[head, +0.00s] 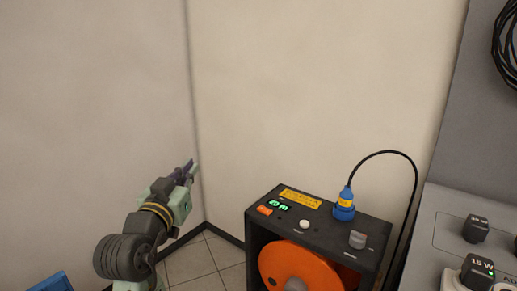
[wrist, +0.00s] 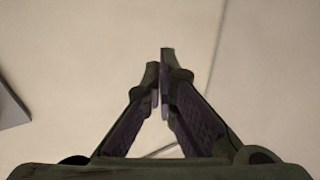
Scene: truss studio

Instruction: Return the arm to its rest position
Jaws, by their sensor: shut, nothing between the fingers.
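My arm rises from the bottom left of the head view, with my gripper (head: 190,169) at its upper end in front of the pale wall corner. In the wrist view my gripper (wrist: 160,62) has its two fingers together at the tips, with nothing between them. It touches no object. The lower part of my arm is cut off by the bottom edge of the head view.
A black box with an orange reel (head: 285,265) stands right of my arm, with a blue plug (head: 344,205) and black cable on top. A grey panel (head: 450,228) with dark knobs is at the right. A blue object (head: 50,283) shows bottom left. Space around my gripper is clear.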

